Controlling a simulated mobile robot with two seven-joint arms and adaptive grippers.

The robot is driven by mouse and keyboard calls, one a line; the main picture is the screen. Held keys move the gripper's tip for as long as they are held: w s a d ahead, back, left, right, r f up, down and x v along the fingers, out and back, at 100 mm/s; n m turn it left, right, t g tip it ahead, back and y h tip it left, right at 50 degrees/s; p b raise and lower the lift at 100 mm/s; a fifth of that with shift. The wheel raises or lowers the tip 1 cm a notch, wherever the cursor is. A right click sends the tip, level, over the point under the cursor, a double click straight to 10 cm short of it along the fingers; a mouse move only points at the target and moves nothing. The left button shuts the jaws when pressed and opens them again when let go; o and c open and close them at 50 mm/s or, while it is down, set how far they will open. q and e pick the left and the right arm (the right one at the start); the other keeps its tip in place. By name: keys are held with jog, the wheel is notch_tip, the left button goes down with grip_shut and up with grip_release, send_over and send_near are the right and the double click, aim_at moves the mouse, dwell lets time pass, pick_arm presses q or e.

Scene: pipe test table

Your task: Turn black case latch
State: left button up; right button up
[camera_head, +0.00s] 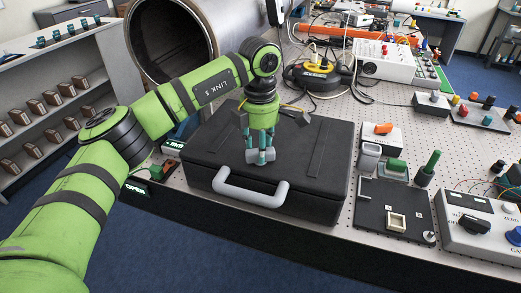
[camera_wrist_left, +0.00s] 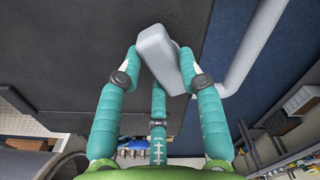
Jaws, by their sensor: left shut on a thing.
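The black case (camera_head: 212,150) lies closed on the perforated table, with a grey handle (camera_head: 238,196) along its front edge. My left gripper (camera_head: 260,155) points down over the front of the lid. It is shut on the grey latch (camera_wrist_left: 160,48), a small block in the left wrist view. In that view the teal fingers of my left gripper (camera_wrist_left: 161,68) stand on both sides of the block, with a third finger behind it. In the head view the fingers hide much of the latch. My right gripper is not in view.
A large metal pipe (camera_head: 165,38) stands behind the case. To the right are a black panel with a square block (camera_head: 396,222), a green knob (camera_head: 428,165) and a grey instrument box (camera_head: 490,228). A yellow-black cable reel (camera_head: 318,72) sits behind. Shelves (camera_head: 50,115) stand at left.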

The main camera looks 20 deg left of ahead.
pick_arm(q)
jog(key=n+b, duration=0.1)
jog(key=n, duration=0.2)
jog(key=n+b, duration=0.1)
jog(key=n, duration=0.2)
jog(key=shift+s+a+f, duration=0.1)
jog(key=shift+s+f, duration=0.05)
jog(key=n+b, duration=0.1)
jog(key=n, duration=0.5)
jog(key=shift+s+b, duration=0.15)
jog(key=shift+b, duration=0.25)
jog(key=o, duration=1.2)
jog(key=shift+c, duration=0.2)
